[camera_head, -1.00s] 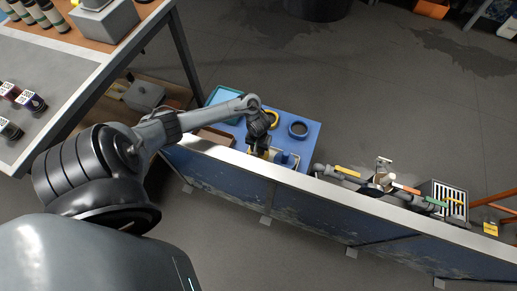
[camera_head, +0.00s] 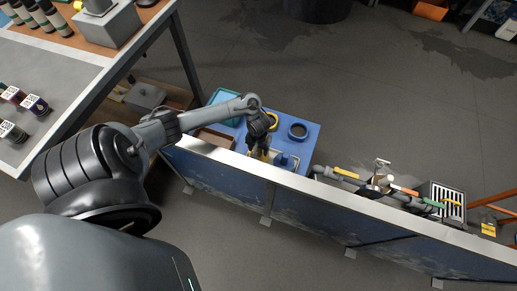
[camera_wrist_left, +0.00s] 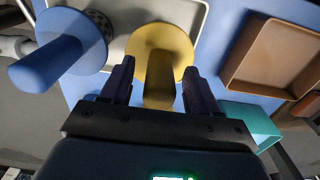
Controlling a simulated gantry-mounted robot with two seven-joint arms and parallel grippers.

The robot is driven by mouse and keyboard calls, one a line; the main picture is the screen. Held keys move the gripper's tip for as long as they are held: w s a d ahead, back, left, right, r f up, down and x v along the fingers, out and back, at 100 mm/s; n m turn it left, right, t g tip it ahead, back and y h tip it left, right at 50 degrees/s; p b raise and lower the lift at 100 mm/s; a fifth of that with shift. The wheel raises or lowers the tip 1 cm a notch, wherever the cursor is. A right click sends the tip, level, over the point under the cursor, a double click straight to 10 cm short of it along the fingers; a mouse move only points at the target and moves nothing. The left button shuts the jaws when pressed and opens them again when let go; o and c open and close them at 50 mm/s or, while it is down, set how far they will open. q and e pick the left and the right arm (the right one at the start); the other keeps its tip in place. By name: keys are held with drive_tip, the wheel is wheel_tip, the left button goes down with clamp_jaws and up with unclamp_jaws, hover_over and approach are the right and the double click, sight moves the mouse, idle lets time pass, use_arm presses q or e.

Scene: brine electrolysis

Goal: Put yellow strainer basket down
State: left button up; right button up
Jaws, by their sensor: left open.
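The yellow strainer basket (camera_wrist_left: 160,55) shows in the left wrist view as a wide round disc with a yellow stem pointing toward me. It stands over a light grey tray (camera_wrist_left: 120,20). My left gripper (camera_wrist_left: 158,85) is open, with one dark finger on each side of the yellow stem and gaps visible. In the head view my left gripper (camera_head: 258,148) is low over the blue table and hides most of the basket. My right gripper is not in view.
A blue stemmed piece (camera_wrist_left: 75,45) stands left of the yellow one. A brown tray (camera_wrist_left: 278,55) and a teal tray (camera_wrist_left: 250,120) lie to the right. A long low wall (camera_head: 340,195) runs in front.

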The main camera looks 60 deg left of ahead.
use_arm(q)
wheel_tip(320, 180, up, 10)
drive_tip(key=p, duration=0.7)
drive_tip(key=shift+r, duration=0.1)
